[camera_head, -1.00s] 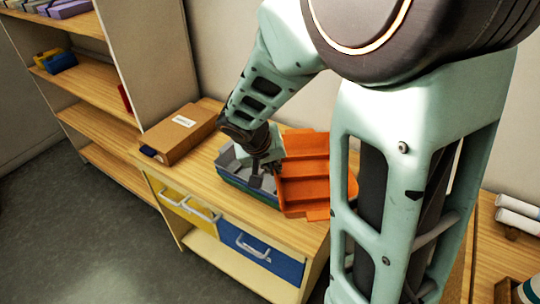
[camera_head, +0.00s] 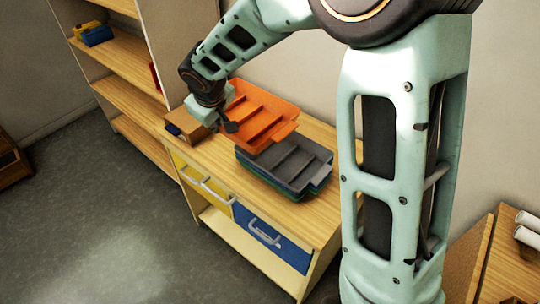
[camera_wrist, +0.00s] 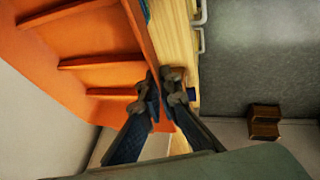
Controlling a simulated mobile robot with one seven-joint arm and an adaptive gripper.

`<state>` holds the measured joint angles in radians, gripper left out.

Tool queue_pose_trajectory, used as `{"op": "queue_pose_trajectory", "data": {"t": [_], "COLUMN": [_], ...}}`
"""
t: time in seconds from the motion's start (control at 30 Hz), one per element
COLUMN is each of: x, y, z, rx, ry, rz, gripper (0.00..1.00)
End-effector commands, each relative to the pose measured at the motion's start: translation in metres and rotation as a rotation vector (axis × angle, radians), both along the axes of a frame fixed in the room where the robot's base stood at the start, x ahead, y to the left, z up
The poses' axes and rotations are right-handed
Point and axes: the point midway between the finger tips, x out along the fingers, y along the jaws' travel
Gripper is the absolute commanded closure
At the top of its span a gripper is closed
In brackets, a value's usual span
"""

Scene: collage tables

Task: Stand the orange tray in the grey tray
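The orange tray (camera_head: 258,116) is a shallow tray with raised dividers. In the head view it hangs tilted above the tabletop, to the upper left of the grey tray. The grey tray (camera_head: 290,165) lies on the table on top of blue and green trays, its compartments uncovered. My gripper (camera_head: 226,128) is at the orange tray's left edge. In the wrist view my gripper (camera_wrist: 160,88) has its fingers closed on the rim of the orange tray (camera_wrist: 85,60). Part of the tray runs out of that view.
The table (camera_head: 330,222) has yellow and blue drawer fronts with white handles. A cardboard box (camera_head: 187,126) stands at the table's left end, behind my gripper. A shelf unit (camera_head: 120,80) stands to the left. Bare wood shows in front of the stack.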

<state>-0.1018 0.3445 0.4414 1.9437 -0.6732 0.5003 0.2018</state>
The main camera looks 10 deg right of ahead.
Motion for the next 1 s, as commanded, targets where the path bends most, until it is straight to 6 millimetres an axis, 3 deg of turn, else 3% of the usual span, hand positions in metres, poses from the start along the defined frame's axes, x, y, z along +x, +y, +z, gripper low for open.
{"op": "queue_pose_trajectory", "data": {"t": [0.03, 0.2, 0.27, 0.4, 0.77, 1.0], "x": [-0.003, -0.013, -0.017, -0.021, -0.027, -0.026], "y": [-0.016, -0.057, -0.071, -0.089, -0.115, -0.113], "z": [-0.002, -0.021, -0.029, -0.061, -0.094, -0.119], "rx": [-0.004, -0.003, -0.002, -0.003, -0.002, -0.001], "ry": [0.002, 0.002, 0.003, 0.001, 0.001, 0.000], "rz": [-0.006, -0.007, -0.005, -0.001, -0.003, -0.002], "gripper": [1.00, 1.00, 1.00, 1.00, 1.00, 1.00]}}
